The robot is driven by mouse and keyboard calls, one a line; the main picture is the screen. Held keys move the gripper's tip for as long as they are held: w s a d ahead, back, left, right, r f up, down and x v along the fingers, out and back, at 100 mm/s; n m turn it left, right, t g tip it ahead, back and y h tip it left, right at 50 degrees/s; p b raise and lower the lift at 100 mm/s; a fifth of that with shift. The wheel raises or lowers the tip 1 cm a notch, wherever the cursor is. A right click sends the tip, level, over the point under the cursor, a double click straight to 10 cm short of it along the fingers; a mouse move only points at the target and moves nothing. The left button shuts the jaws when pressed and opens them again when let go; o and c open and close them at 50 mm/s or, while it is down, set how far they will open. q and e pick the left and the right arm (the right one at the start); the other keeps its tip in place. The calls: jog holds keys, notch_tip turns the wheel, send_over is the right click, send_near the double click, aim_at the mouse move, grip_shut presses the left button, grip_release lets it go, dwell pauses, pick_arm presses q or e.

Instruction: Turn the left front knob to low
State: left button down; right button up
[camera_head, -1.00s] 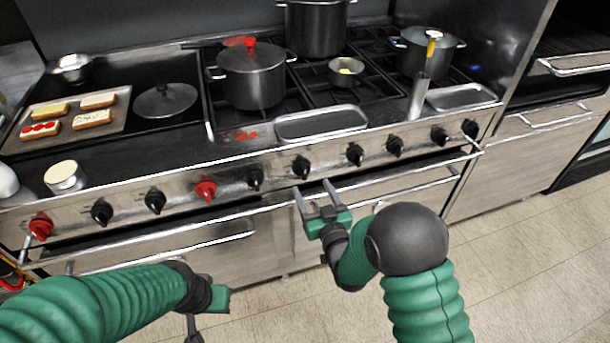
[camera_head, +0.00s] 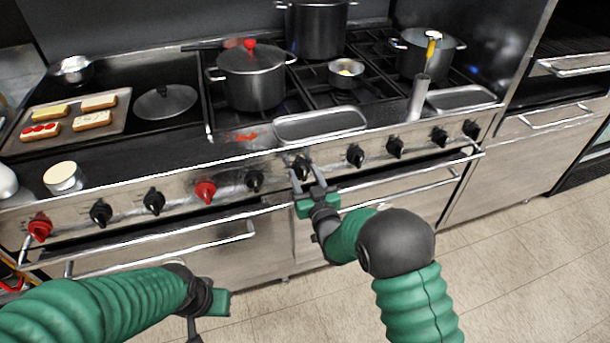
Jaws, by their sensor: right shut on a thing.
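A row of knobs runs along the front panel (camera_head: 330,158) of the range. Most are black; a red one (camera_head: 205,190) is mid-left and another red one (camera_head: 40,228) is at the far left. My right gripper (camera_head: 305,177) is at the panel, its two fingers on either side of a black knob (camera_head: 302,165) below the shallow tray, and shut on it. The fingers partly cover this knob, so its pointer setting is unclear. My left gripper (camera_head: 208,314) hangs low in front of the oven doors, away from the knobs; its fingers are mostly hidden or out of frame.
A lidded pot (camera_head: 252,80), a tall pot (camera_head: 318,28) and a small pan (camera_head: 346,73) stand on the burners. An empty tray (camera_head: 320,124) lies behind the held knob. An oven handle rail (camera_head: 375,202) runs below the panel, close to my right gripper.

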jog(key=shift+c, duration=1.4)
jog(key=n+b, duration=0.1)
jog(key=n, duration=0.2)
jog(key=shift+a+n, duration=0.1)
jog(key=shift+n, duration=0.2)
jog(key=shift+r+n+b, duration=0.1)
jog(key=shift+n+b, duration=0.3)
jog(key=shift+n, duration=1.2)
jog(key=o, duration=1)
jog(key=shift+a, duration=0.1)
jog(key=o, duration=0.3)
